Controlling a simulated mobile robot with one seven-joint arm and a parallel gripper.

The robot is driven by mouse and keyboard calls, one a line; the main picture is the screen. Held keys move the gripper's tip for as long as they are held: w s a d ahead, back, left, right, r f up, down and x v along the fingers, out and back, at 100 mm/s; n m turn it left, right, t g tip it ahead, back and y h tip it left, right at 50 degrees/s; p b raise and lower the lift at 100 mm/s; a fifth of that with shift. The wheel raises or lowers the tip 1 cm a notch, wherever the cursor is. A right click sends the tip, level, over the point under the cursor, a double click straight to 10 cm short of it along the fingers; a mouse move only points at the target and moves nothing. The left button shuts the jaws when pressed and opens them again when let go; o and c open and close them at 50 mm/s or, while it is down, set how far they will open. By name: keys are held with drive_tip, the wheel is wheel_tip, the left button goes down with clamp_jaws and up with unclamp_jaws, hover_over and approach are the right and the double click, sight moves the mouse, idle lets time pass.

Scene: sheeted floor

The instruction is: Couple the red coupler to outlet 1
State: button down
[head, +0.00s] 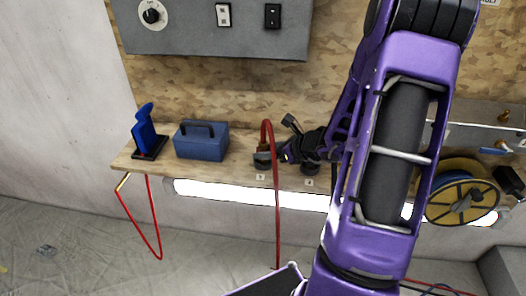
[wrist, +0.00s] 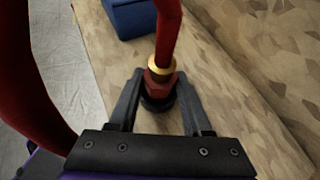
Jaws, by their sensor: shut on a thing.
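The red coupler (wrist: 160,82) with a brass collar is on the end of a red hose. My gripper (wrist: 157,102) is shut on it, a finger on each side. In the head view my gripper (head: 281,154) is low over the shelf front, at the hose's end. A dark round fitting (wrist: 158,104) shows directly under the coupler; I cannot tell if they are joined. A small label (head: 260,177) is on the shelf edge below, its number unreadable. A second dark fitting (head: 310,168) stands to the right above another label (head: 308,183).
The shelf (head: 215,168) also carries a blue toolbox (head: 201,142) and a blue item on a black base (head: 147,138). The red hose (head: 277,215) arches up and hangs over the front edge. A yellow reel (head: 461,192) is at the right. A grey panel (head: 195,35) is above.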

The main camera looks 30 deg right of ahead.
sight(265, 130)
drive_tip(key=shift+r+p, duration=2.7)
drive_tip(key=shift+r, duration=1.05)
